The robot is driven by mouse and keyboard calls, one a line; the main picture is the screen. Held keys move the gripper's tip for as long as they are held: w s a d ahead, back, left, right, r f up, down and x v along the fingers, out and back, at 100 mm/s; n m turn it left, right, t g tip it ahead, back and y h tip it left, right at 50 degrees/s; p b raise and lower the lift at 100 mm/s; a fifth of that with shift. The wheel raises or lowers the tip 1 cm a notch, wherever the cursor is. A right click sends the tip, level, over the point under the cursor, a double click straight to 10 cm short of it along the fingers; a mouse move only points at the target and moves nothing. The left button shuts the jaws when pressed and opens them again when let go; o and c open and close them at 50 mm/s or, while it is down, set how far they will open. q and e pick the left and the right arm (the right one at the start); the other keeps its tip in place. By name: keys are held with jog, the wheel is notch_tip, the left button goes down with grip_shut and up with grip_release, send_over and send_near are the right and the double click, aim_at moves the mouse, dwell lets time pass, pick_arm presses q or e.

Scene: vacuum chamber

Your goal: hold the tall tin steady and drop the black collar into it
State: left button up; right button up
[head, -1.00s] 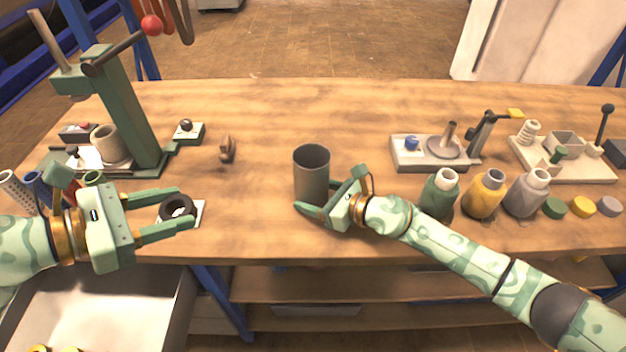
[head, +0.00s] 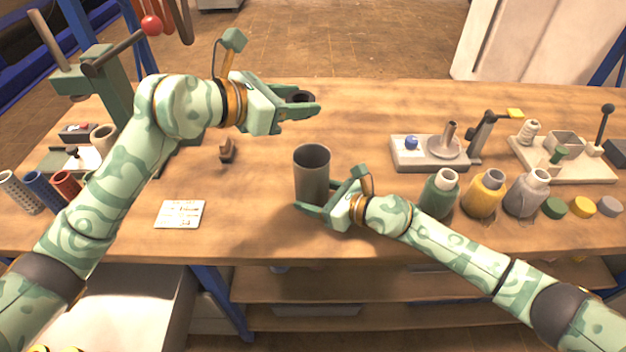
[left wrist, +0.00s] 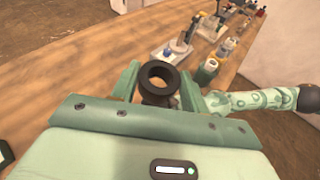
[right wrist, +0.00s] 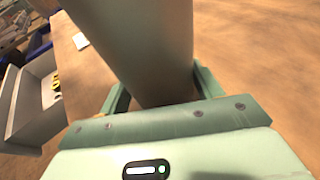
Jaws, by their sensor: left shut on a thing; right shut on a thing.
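The tall tin (head: 312,178) is a grey-green open cylinder standing upright on the bench. My right gripper (head: 318,211) is shut on its lower part; in the right wrist view the tin (right wrist: 140,45) rises between the fingers (right wrist: 155,95). The black collar (left wrist: 147,76) is a thick dark ring, seen between the fingers of my left gripper (left wrist: 160,82) in the left wrist view. In the head view my left gripper (head: 305,107) is shut on the collar (head: 301,97), beyond and above the tin's mouth. The tin's inside is mostly in shadow.
A small brown piece (head: 227,151) stands left of the tin. Green (head: 440,195), yellow (head: 483,195) and grey (head: 527,195) bottles stand to the right, close to my right arm. A green press (head: 105,85) stands at left.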

pick_arm(q)
jog(key=shift+f, duration=2.75)
jog(key=o, duration=1.2)
jog(key=shift+s, duration=0.1)
jog(key=v, duration=1.2)
